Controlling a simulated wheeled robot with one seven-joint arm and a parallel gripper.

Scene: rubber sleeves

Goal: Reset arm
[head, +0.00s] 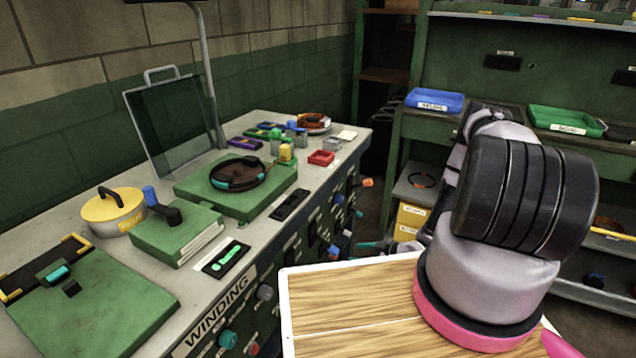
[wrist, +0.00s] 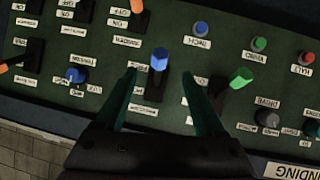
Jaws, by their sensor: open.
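My gripper (wrist: 160,76) is open in the wrist view, with its two teal fingers spread apart. It faces a dark green control panel (wrist: 190,15). A blue-tipped lever (wrist: 159,60) shows between the fingertips in the picture; I cannot tell how far off it is, and nothing is held. A green-tipped lever (wrist: 240,78) is just right of the right finger. In the head view my arm (head: 500,225) reaches in from the right; the gripper is mostly hidden there.
The winding bench (head: 85,240) stands on the left, its front lined with levers and knobs. A wooden-topped surface (head: 350,305) is at the bottom centre. A blue tray (head: 434,100) and a green tray (head: 566,121) sit on the back bench.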

